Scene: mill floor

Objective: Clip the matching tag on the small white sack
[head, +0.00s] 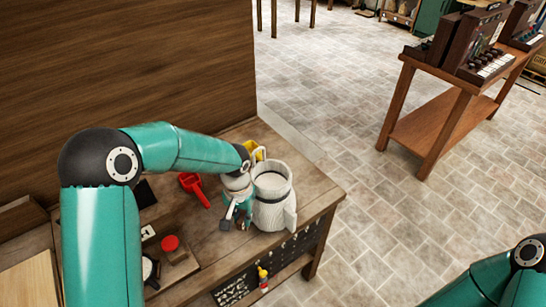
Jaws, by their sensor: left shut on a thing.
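A small white sack (272,206) with an open, ribbed top stands upright near the right end of the wooden workbench (208,262). My left gripper (238,216) is at the sack's left side, pointing down. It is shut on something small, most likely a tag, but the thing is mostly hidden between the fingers. I cannot tell whether the gripper or the held thing touches the sack. My right arm shows at the bottom right, but its gripper is out of view.
A red scoop (195,189) lies left of the gripper, and a yellow thing (259,152) stands behind it. A red-topped item (170,243) sits nearer. A wooden panel (120,70) rises behind the bench. A side table (430,138) with dark machines stands on open tiled floor.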

